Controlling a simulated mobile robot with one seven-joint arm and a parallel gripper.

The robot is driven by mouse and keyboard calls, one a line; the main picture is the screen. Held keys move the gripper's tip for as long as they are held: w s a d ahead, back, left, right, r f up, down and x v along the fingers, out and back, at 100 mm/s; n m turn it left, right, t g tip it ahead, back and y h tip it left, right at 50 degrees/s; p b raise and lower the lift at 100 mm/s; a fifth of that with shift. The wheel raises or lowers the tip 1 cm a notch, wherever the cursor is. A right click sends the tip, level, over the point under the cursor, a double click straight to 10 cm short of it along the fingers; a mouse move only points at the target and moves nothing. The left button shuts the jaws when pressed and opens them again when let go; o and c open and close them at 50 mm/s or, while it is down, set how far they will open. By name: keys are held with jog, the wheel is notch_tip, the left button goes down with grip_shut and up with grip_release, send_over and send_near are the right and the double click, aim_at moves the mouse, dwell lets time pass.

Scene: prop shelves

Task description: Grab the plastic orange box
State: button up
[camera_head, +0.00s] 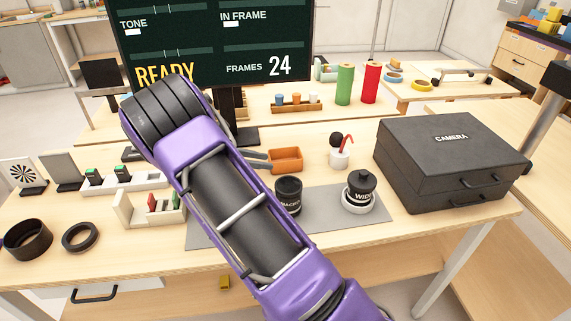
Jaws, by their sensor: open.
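The plastic orange box (286,160) is a small open-topped tray near the middle of the wooden table, just behind the grey mat. My purple arm crosses the view and hides most of my gripper (267,160). Only its two dark fingers show past the arm's right side, at the left end of the orange box. The fingers are open. I cannot tell whether they touch the box or reach around its wall.
The macro lens (288,195) and wide lens (359,193) stand on the grey mat (325,204) in front of the box. A black camera case (425,165) fills the table's right side. A monitor (262,45) stands behind.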

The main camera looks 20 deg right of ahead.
jog(key=x, duration=0.7)
jog(key=shift+w+d+r+b, duration=0.25)
jog(key=shift+w+r+b, duration=0.1)
jog(key=shift+r+b, duration=0.05)
grip_shut()
dwell(1.0)
